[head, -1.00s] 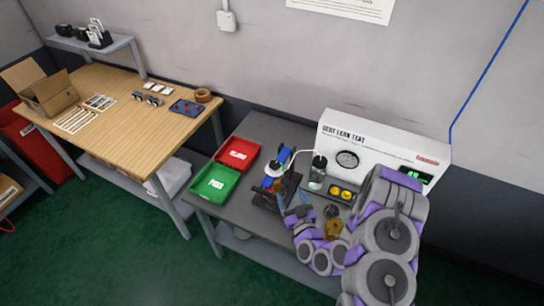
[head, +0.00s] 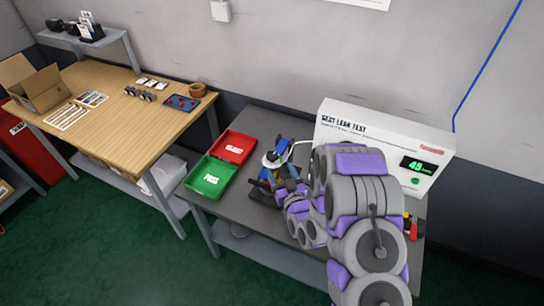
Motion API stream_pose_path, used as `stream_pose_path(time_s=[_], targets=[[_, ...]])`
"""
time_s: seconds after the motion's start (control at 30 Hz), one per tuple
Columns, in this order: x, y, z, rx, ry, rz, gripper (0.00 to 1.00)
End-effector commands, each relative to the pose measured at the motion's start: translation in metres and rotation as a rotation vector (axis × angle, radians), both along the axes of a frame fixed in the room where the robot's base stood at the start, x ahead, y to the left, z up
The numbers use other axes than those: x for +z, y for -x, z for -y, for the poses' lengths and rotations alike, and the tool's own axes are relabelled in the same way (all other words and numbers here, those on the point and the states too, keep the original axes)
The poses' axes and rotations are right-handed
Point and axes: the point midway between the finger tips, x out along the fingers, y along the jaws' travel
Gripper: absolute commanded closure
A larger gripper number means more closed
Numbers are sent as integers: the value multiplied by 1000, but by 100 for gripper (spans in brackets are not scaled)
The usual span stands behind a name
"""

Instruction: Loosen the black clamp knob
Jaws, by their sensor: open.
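The blue valve positioner (head: 283,148) with a white round part stands on the grey bench, left of my arm. Its dark clamp base (head: 260,192) shows just below it. The black clamp knob cannot be made out; it is too small or hidden by my gripper. My gripper (head: 283,178) is open, close against the right side of the clamp base. I cannot tell whether it touches anything.
A red tray (head: 232,147) and green tray (head: 210,178) sit left of the clamp. The leak test panel (head: 385,143) stands behind my arm. A red-handled tool (head: 412,230) lies at right. A wooden table (head: 110,103) stands further left.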

Motion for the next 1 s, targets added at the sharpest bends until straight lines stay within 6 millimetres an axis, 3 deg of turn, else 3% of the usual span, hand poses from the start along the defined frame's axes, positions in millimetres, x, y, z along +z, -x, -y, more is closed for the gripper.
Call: stream_pose_path(time_s=[0.63,1.0], targets=[[-2,-17,-5,-6,-4,5,29],[1,-71,-30,-6,-5,3,29]])
